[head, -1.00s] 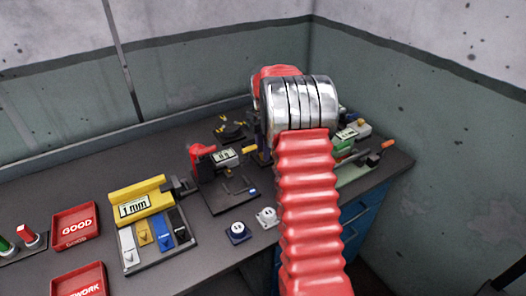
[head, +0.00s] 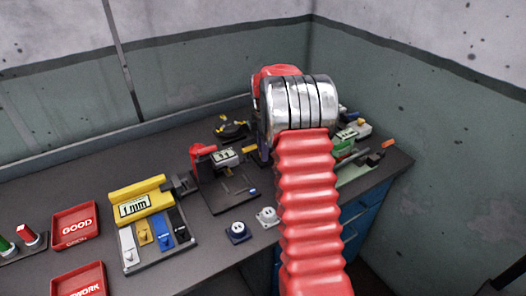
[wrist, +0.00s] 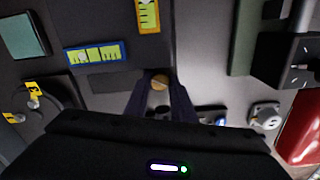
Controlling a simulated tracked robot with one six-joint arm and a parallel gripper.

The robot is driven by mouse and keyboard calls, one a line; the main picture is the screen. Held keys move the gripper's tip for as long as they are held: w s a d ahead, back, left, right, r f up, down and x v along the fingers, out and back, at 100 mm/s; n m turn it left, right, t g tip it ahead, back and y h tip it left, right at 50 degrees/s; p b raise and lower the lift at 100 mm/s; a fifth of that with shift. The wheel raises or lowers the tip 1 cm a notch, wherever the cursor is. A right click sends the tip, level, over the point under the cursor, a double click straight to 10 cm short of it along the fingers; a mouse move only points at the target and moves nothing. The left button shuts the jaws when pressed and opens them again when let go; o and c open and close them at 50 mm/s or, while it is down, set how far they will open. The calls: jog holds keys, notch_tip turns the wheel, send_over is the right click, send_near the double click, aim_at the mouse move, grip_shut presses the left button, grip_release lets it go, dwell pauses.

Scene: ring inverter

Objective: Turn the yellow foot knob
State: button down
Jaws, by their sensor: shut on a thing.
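The yellow foot knob (wrist: 159,82) is a small round yellow-brown knob. In the wrist view it sits between the tips of my gripper's dark fingers (wrist: 160,90), and the gripper is shut on it. In the head view a yellow end of the knob (head: 249,150) shows at the right of a red and black device (head: 203,158) with a small display (head: 226,157). My arm's silver joint and red sleeve hide the gripper's fingers in the head view. I cannot tell the knob's turn angle.
A yellow "1 mm" device (head: 140,201) stands left, above a tray of coloured pieces (head: 157,240). Red trays marked GOOD (head: 76,226) and WORK (head: 80,280) lie further left. Walls close off the back and right.

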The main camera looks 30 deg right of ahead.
jog(key=shift+m, duration=0.9)
jog(key=c, duration=1.5)
grip_release()
notch_tip(320, 180, up, 14)
jog(key=shift+f, duration=0.15)
